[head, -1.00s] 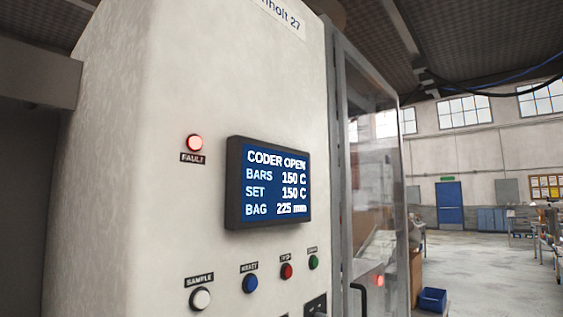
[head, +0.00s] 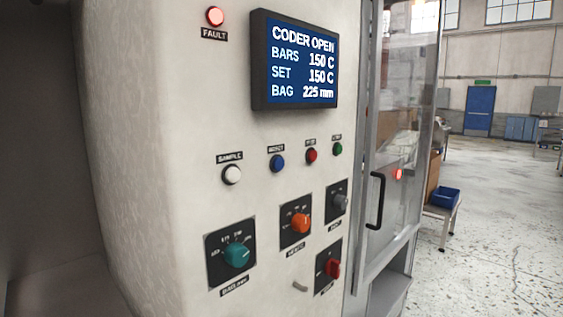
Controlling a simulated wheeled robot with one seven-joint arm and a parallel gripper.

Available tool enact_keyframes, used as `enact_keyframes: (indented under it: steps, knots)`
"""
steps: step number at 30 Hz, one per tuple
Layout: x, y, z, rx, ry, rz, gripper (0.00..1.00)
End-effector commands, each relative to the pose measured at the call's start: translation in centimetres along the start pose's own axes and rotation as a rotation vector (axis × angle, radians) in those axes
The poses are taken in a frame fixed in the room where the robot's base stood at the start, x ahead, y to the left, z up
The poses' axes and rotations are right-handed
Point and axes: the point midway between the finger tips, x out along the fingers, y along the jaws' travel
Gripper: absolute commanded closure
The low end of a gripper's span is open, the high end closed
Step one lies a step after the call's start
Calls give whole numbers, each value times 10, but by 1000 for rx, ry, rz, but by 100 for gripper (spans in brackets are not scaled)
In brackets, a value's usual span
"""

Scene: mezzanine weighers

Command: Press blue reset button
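The blue reset button (head: 277,163) sits on the pale machine panel (head: 150,120), under a small dark label. It is in a row between the white sample button (head: 232,174) and a red button (head: 311,155). A green button (head: 337,149) is at the row's right end. Above the row, the display (head: 295,62) reads CODER OPEN, BARS 150 C, SET 150 C, BAG 225 mm. My gripper is not in the head view.
Below the buttons are a teal knob (head: 237,255), an orange knob (head: 301,223), a grey knob (head: 341,203) and a red switch (head: 332,268). A clear door with a black handle (head: 377,200) stands right of the panel. A blue bin (head: 446,197) is beyond; open floor lies right.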

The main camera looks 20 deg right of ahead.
Motion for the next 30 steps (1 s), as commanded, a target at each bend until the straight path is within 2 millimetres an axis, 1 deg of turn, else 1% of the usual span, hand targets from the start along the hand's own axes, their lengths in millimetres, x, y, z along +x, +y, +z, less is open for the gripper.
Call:
enact_keyframes:
  steps: [12,14,30]
  knots:
    - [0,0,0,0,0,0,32]
    - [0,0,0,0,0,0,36]
    - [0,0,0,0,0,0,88]
